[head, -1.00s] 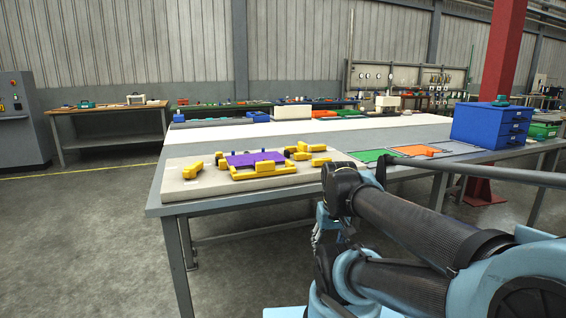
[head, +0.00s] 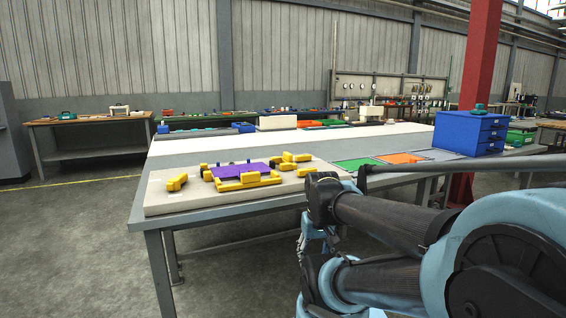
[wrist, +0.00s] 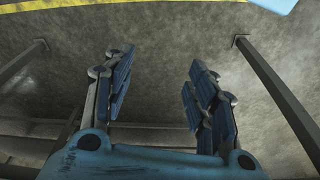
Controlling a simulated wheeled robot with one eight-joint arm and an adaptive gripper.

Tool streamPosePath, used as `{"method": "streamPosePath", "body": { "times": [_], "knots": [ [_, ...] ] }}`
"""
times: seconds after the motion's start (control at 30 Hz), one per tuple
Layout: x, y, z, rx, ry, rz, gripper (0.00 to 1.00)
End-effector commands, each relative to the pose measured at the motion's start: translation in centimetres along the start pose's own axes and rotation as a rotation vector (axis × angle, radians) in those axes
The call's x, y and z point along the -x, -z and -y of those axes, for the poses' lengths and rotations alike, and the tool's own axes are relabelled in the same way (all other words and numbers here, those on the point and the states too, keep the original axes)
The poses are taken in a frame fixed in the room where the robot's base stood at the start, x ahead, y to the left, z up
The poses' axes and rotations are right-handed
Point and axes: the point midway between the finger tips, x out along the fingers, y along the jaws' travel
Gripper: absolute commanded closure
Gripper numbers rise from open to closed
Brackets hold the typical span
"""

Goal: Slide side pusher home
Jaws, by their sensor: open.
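The press fixture sits on a pale board (head: 160,205) at the near left of the table in the head view. It has a purple plate (head: 240,170) framed by yellow blocks. A yellow block (head: 177,182) stands apart at the left, and other yellow blocks (head: 294,159) are grouped at the right; I cannot tell which is the side pusher. My gripper (wrist: 158,88) is open and empty in the wrist view, with floor beyond its fingers. In the head view it hangs beside the table, mostly hidden by my arm, apart from the fixture.
The grey table (head: 140,216) has its edge and legs close to my arm. Green (head: 358,163) and orange (head: 400,158) mats lie to the right, before a blue drawer box (head: 470,132). A red column (head: 474,80) stands behind. The floor at the left is clear.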

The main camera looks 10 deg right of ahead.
Motion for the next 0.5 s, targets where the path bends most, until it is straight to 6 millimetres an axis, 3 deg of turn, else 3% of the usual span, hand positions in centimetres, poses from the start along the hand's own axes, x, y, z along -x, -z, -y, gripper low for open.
{"method": "streamPosePath", "body": {
  "times": [0.17, 0.27, 0.33, 0.5],
  "knots": [
    [0.0, 0.0, 0.0, 0.0, 0.0, 0.0, 0.48],
    [0.2, -0.1, 0.0, 0.0, 0.0, -0.004, 0.62],
    [1.1, -0.3, 0.0, 0.002, 0.001, -0.014, 0.62],
    [4.4, 3.5, 0.1, 0.022, 0.011, -0.027, 0.62]
  ]
}}
